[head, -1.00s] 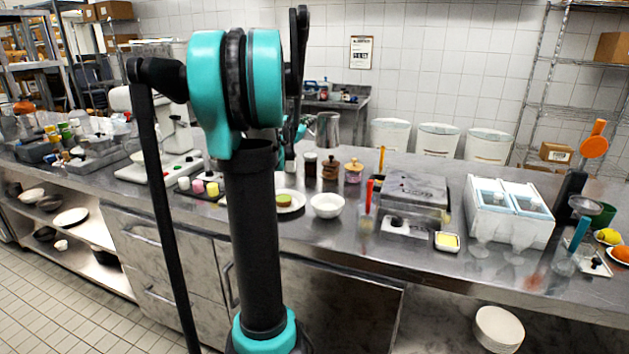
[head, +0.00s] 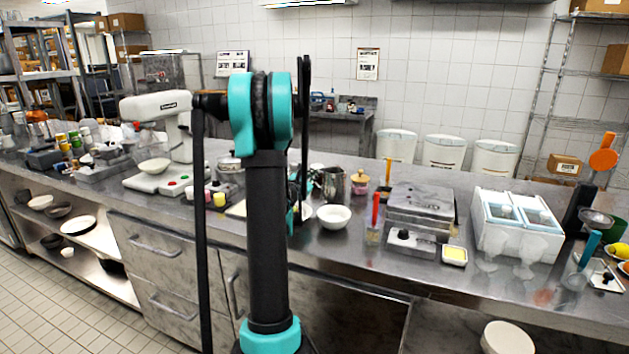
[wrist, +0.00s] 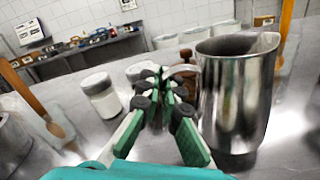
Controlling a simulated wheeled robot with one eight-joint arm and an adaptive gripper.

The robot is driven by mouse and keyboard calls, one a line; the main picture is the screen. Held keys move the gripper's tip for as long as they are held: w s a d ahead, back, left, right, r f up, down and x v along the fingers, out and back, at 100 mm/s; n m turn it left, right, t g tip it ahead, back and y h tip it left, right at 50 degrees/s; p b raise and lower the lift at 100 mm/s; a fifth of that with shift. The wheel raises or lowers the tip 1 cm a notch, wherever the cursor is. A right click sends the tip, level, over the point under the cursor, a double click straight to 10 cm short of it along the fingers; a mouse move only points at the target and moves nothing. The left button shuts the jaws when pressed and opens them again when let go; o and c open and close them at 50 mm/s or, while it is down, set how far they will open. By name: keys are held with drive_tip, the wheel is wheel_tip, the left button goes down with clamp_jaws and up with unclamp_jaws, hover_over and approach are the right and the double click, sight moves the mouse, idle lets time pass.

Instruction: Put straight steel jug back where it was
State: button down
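The straight steel jug (head: 334,184) is upright at the counter's surface, right of my arm in the head view. In the wrist view the jug (wrist: 236,95) fills the right side, with its handle side toward my gripper (wrist: 168,88). The green-and-white fingers are close together around the handle, and part of the handle is hidden by them. In the head view my gripper is mostly hidden behind my arm. The jug's base looks to be at the counter, but I cannot tell if it fully rests there.
A white bowl (head: 333,217) stands in front of the jug, and a wooden-lidded jar (head: 360,182) stands right of it. A steel appliance (head: 420,206) is further right.

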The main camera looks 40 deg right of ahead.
drive_tip(key=shift+f, duration=1.1)
drive_tip(key=c, duration=1.7)
unclamp_jaws()
drive_tip(key=shift+f, duration=0.1)
drive_tip(key=v, duration=1.2)
